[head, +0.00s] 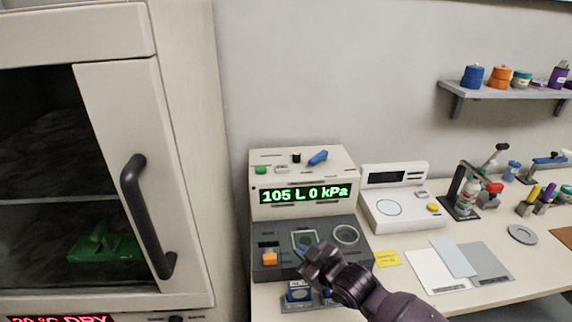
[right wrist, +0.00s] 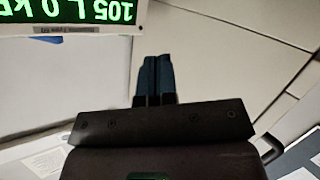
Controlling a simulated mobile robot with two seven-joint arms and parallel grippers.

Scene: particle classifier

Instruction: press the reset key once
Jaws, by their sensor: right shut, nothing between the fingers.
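The particle classifier (head: 300,230) stands on the bench, a cream box with a dark grey lower deck and a green display (head: 303,195) reading "105 L 0 kPa". An orange key (head: 269,259) sits at the deck's left. A green button (head: 261,170) and a blue lever (head: 318,158) are on top. Labels are too small to read, so I cannot tell which is the reset key. My right gripper (head: 299,250) is over the deck, right of the orange key, apart from it. In the right wrist view its blue fingers (right wrist: 153,77) are shut and empty. My left gripper is not in view.
A white scale-like device (head: 400,205) stands close on the right. Blue-white boxes (head: 299,291) and a yellow note (head: 387,259) lie in front. A tall cabinet with a dark handle (head: 135,210) borders the left. A shelf (head: 505,92) hangs at upper right.

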